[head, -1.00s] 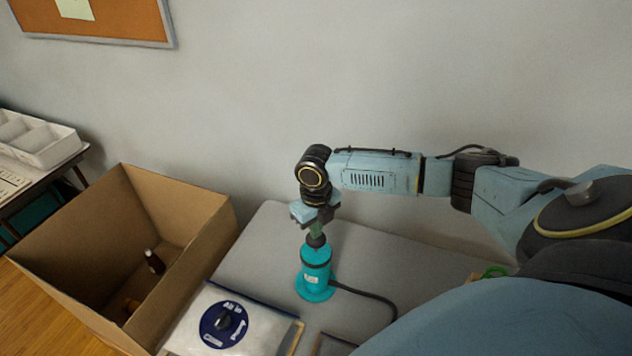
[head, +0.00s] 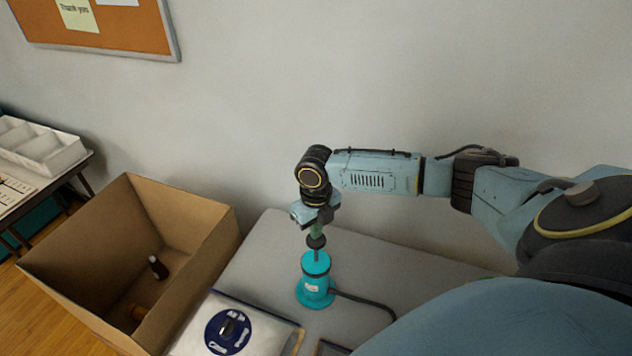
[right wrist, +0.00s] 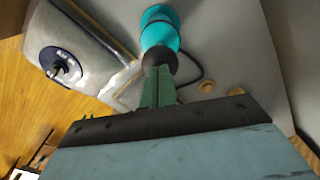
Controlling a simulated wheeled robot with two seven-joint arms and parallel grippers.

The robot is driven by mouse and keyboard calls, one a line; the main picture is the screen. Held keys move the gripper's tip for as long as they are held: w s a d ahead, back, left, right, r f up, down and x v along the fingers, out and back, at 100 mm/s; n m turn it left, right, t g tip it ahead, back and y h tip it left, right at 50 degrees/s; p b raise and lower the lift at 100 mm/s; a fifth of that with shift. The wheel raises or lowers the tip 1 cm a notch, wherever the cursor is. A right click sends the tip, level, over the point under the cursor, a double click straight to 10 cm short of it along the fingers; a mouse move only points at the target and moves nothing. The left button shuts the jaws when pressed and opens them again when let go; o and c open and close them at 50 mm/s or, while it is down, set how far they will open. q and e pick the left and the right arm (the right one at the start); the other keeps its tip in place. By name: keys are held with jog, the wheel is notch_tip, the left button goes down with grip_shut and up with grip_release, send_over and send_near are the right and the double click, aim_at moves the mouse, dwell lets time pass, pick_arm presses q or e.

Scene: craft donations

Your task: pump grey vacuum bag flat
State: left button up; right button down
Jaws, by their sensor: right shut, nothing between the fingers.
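The grey vacuum bag (head: 271,333) lies on the table, cut off at the bottom of the head view. A dark blue round valve (head: 228,331) sits on it; the bag also shows in the right wrist view (right wrist: 95,38). The teal pump (head: 315,285) stands upright to its right, with a thin rod and black knob (head: 316,241) above the body. My right gripper (head: 317,229) is shut and empty, pointing down with its fingertips right at the knob. Whether they touch it, I cannot tell. My left gripper is out of view.
A black hose (head: 365,301) runs right from the pump; its far end is hidden. An open cardboard box (head: 190,290) with a dark bottle (head: 158,267) stands left of the grey table (head: 275,235). A white divided tray (head: 45,150) is at far left.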

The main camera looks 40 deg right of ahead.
jog(key=shift+r, duration=2.35)
jog(key=shift+f+b, duration=2.85)
jog(key=shift+f, duration=2.8)
notch_tip(320, 180, up, 6)
jog(key=p, duration=0.6)
jog(key=shift+r, duration=2.7)
jog(key=shift+r, duration=3)
jog(key=shift+f, duration=0.1)
